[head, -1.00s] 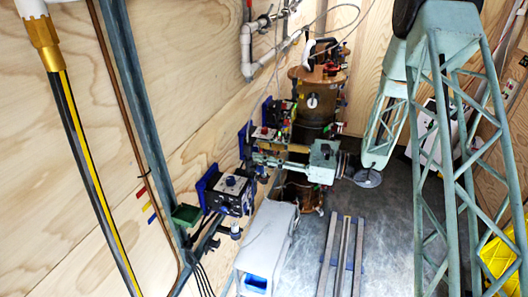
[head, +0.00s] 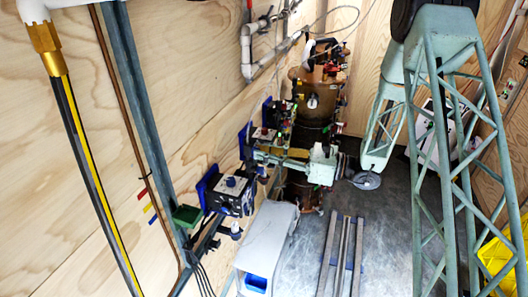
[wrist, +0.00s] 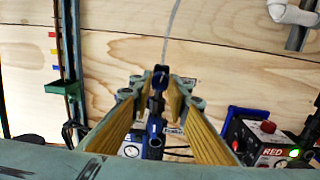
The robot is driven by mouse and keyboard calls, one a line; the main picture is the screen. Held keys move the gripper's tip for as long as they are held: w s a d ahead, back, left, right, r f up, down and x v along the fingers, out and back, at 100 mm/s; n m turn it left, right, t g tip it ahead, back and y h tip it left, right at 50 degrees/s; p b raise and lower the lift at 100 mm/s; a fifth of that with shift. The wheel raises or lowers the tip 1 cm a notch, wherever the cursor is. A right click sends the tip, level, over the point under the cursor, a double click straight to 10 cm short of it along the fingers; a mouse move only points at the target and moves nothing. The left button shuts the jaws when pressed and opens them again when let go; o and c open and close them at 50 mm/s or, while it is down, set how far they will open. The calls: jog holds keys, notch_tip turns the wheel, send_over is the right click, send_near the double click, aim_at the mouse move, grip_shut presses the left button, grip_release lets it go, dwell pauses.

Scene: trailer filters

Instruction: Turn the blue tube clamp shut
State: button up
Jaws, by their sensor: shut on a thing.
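In the wrist view, my gripper (wrist: 157,90) has its two tan-padded fingers on either side of a dark blue-and-black part, the tube clamp (wrist: 154,128). The fingers are closed in on it near their tips. The clamp stands out from the plywood wall, and a thin grey tube runs up the wall behind it. In the head view, my gripper (head: 262,156) reaches left to the wall-side equipment. The clamp is too small and covered there to make out, and I cannot tell how far it is turned.
A blue-backed control box (head: 232,191) is mounted on the wall, nearer than my gripper. A brown cylindrical tank (head: 312,105) stands behind.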

jog(key=shift+m+p, duration=0.9)
jog(key=shift+m, duration=1.4)
jog(key=o, duration=0.9)
jog(key=shift+d, duration=0.2)
jog(key=shift+v, duration=5.8)
